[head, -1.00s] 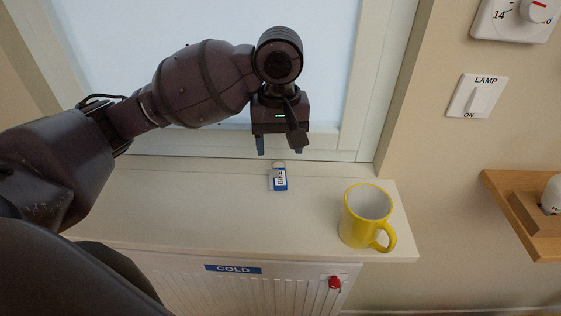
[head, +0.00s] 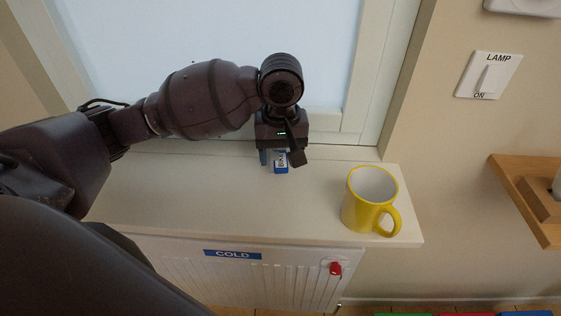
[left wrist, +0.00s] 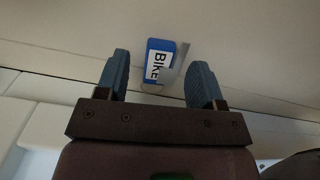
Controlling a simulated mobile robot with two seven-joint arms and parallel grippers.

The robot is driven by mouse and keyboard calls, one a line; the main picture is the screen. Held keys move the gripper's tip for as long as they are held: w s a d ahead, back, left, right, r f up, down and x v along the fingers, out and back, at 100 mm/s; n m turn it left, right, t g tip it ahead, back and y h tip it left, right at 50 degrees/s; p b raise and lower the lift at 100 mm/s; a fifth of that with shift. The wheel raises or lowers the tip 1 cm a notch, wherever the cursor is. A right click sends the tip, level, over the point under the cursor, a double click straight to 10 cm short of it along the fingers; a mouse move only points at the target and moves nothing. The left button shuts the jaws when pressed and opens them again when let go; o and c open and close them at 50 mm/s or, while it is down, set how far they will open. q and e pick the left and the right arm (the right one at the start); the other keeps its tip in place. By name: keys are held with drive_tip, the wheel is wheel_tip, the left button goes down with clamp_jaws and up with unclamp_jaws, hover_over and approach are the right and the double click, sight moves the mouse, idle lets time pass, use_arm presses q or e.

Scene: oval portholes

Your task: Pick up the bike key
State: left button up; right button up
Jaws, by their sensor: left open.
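The bike key (head: 281,163) has a blue tag with a white label reading BIKE. It lies on the windowsill (head: 180,200) just below my left gripper (head: 279,160) in the head view. In the left wrist view the bike key (left wrist: 160,62) shows its tag and a grey metal part. The fingers of my left gripper (left wrist: 158,78) are open there, one to each side of the key. Nothing is held, and I cannot tell whether a finger touches the key. In the head view the gripper hides part of the key. My right gripper is not in view.
A yellow mug (head: 371,199) stands on the sill to the right. The window (head: 210,35) is behind the arm. A radiator (head: 250,275) with a COLD label and a red knob (head: 336,268) is below. A lamp switch (head: 488,76) and wooden shelf (head: 530,190) are at right.

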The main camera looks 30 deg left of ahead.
sight(281, 167)
use_arm(q)
wheel_tip(281, 167, down, 2)
drive_tip(key=c, duration=0.8)
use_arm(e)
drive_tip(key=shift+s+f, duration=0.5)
use_arm(q)
drive_tip(key=shift+r, duration=0.1)
